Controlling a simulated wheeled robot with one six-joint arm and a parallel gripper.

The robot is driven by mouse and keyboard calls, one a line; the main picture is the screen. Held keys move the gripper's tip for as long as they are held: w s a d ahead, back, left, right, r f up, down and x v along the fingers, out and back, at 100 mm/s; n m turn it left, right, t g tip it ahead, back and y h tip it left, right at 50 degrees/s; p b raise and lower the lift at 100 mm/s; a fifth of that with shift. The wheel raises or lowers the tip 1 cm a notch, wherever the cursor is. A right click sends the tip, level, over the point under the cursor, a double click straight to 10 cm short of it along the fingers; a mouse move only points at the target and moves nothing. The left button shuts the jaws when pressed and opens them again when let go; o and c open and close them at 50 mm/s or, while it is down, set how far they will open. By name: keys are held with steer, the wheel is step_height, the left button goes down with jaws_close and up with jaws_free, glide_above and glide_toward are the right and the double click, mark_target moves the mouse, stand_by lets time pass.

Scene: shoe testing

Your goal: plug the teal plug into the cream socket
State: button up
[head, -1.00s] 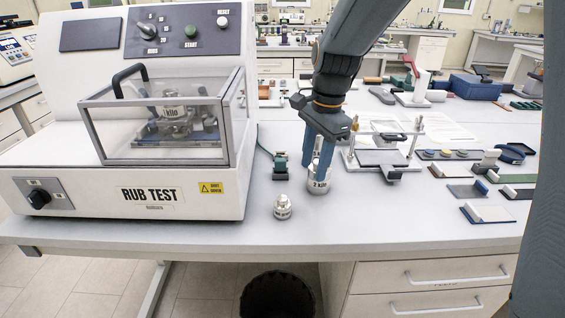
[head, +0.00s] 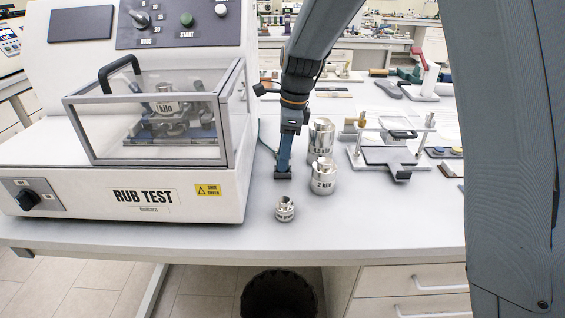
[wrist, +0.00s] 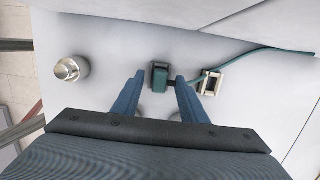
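The teal plug (wrist: 160,77) lies on the bench between the two blue fingers of my gripper (wrist: 159,80) in the wrist view. The fingers are open, with a gap on the left side and a narrower one on the right. A teal cable runs from the plug toward the upper right. The cream socket (wrist: 211,83), a small frame with a dark opening, sits just right of the right finger. In the head view my gripper (head: 283,173) points down close to the bench beside the rub tester. It hides most of the plug there, and I cannot make out the socket.
The rub tester (head: 120,195) stands close on the left. Metal weights stand close by: a small one (head: 285,211) in front and larger ones (head: 323,178) to the right. A clamp fixture (head: 390,155) is further right.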

steer(key=shift+a+f, duration=0.1)
steer(key=shift+f, duration=0.55)
jaws_close()
